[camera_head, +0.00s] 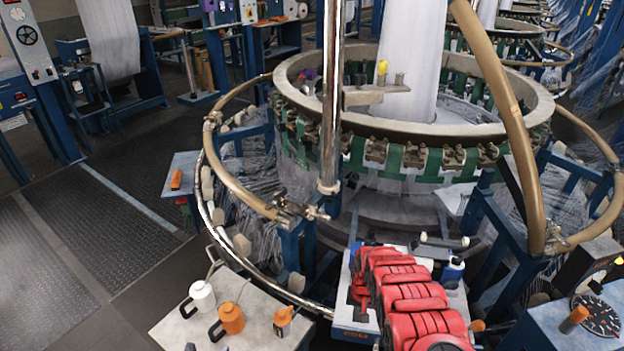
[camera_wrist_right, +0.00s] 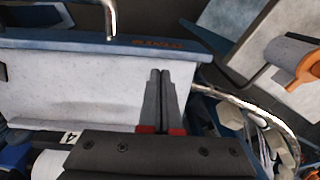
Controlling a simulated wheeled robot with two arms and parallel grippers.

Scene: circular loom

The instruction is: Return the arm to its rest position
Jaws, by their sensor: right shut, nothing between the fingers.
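My right arm, in red segments, reaches up from the bottom of the head view over a small white-topped blue table (camera_head: 346,314). My right gripper (camera_head: 362,308) is at the left of that arm, above the table top, and partly hidden by the red links. In the right wrist view, the right gripper (camera_wrist_right: 157,78) has its two dark fingers together with nothing between them. The pale table top (camera_wrist_right: 75,90) lies beyond the fingers. My left gripper is not in view.
The circular loom's ring (camera_head: 420,128) stands behind the table, with a curved brass rail (camera_head: 228,176) around it. A blue bottle (camera_head: 453,270) stands right of my arm. Floor at left is clear.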

